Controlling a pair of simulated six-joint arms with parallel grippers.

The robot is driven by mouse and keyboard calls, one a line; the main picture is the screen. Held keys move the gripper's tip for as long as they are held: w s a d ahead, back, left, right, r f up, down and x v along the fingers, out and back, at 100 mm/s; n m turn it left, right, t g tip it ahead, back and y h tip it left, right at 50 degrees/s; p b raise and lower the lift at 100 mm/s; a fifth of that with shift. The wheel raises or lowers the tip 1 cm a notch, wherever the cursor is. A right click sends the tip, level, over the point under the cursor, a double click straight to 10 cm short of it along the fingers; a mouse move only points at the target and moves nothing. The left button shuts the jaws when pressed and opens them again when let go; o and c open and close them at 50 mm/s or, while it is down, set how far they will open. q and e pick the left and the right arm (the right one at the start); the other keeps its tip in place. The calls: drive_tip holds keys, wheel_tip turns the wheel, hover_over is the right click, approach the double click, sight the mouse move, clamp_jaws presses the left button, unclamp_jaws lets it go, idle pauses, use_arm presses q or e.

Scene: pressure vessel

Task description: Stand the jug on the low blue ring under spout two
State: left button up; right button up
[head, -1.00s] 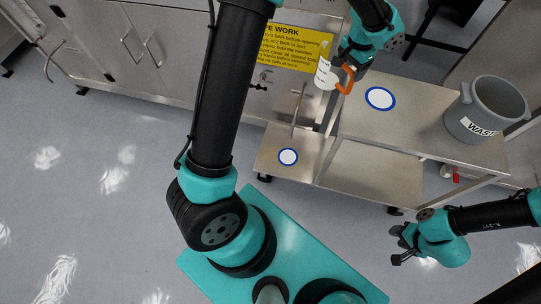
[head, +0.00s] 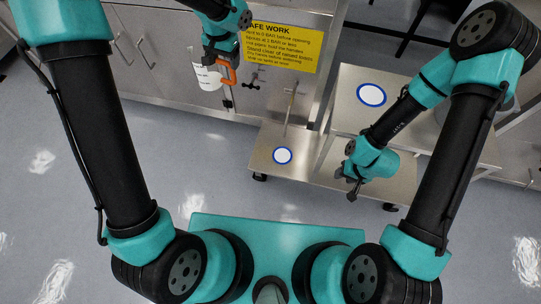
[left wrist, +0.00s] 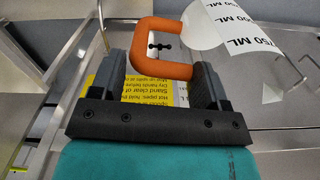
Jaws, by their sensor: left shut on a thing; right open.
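The jug (head: 207,77) is white with dark print and an orange handle (head: 229,73). My left gripper (head: 222,62) is shut on the handle and holds the jug in the air in front of the cabinet, left of the yellow sign. In the left wrist view the orange handle (left wrist: 163,72) sits between the fingers, and the jug's "750 ML" side (left wrist: 235,35) shows beyond. My right gripper (head: 350,184) is open and empty beside the stand. I cannot make out which spout is number two.
A second blue ring (head: 371,95) lies on the higher table (head: 350,118). Small valve handles (head: 255,80) and a thin upright post (head: 289,105) stand near the low shelf (head: 262,150). The grey bin is mostly hidden behind my right arm. Floor at left is clear.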

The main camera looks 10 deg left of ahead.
use_arm(q)
drive_tip(key=shift+s+a, duration=0.1)
drive_tip(key=shift+a, duration=0.15)
drive_tip(key=d+f+m, duration=0.4)
drive_tip(key=f+m, duration=0.1)
drive_tip(key=f, duration=1.1)
drive_tip(key=d+f+m, duration=0.3)
drive_tip(key=f+m, duration=0.1)
drive_tip(key=f, duration=1.2)
drive_tip(key=s+d+f+m, duration=0.3)
drive_tip(key=s+d+f, duration=0.4)
drive_tip(key=s+f, duration=0.2)
drive_tip(key=s+d+f+m, duration=0.4)
drive_tip(key=s+d+f, duration=0.2)
drive_tip(key=s+f, duration=0.4)
drive_tip(key=shift+s+d, duration=0.35)
drive_tip(key=shift+s, duration=0.6)
